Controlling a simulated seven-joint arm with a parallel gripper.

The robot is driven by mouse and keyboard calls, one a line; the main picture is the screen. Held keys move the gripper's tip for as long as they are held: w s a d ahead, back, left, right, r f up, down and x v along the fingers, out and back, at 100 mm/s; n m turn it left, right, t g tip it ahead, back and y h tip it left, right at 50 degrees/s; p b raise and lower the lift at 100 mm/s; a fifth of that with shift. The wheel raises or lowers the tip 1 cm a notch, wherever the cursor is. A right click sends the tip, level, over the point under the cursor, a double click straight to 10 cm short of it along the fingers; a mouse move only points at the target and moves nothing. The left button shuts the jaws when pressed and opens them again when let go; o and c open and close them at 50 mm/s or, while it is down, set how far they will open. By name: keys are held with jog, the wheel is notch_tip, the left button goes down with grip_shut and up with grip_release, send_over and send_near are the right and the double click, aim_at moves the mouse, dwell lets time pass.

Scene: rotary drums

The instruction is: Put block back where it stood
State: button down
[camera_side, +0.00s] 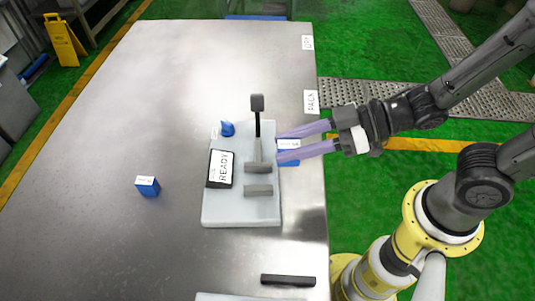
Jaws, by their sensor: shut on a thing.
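My gripper (278,149) reaches in from the right with two purple fingers, shut on a blue block (290,144) with a white label. The block is at the right edge of a light grey panel (240,214), partly hidden by the fingers. I cannot tell whether it touches the table. A second blue block (149,187) with a white label on top sits on the table, left of the panel.
The panel carries a black-framed READY display (220,169), an upright lever (257,103) and a blue knob (227,128). A dark bar (288,281) lies near the front. White labels (311,101) mark the table's right edge. The table's left side is clear.

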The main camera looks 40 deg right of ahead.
jog(key=s+a+v, duration=0.1)
jog(key=v, duration=0.7)
jog(key=shift+s+r, duration=0.1)
jog(key=shift+r, duration=0.1)
